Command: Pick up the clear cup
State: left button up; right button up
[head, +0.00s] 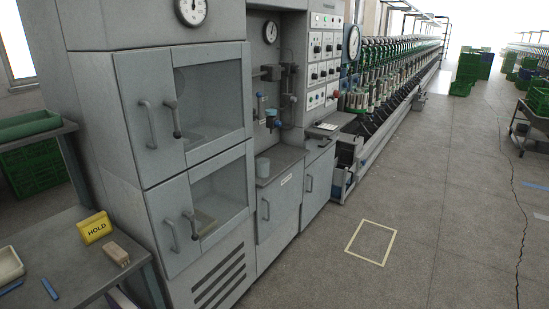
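Neither of my grippers shows in the head view.
Two glass-doored cabinets (213,95) with handles stand left of the counter. A side table (75,262) at lower left holds a yellow HOLD sign (97,228), a brown block (116,253) and a white tray (10,265). Open floor (400,215) with a taped square lies to the right.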

aim_at(263, 168)
jog(key=i+j, duration=0.35)
jog(key=i, duration=0.15)
jog(key=i+j, duration=0.35)
jog(key=i+l+u, duration=0.1)
jog(key=u, duration=0.9)
jog(key=i+l+u, duration=0.15)
jog(key=l+u, duration=0.7)
jog(key=l, duration=0.15)
jog(key=l+u, duration=0.4)
jog(key=l, duration=0.8)
jog(key=k+l+u, duration=0.1)
jog(key=l, duration=0.5)
jog(key=k+l, duration=0.1)
jog(key=l, duration=0.5)
jog(key=i+u, duration=0.05)
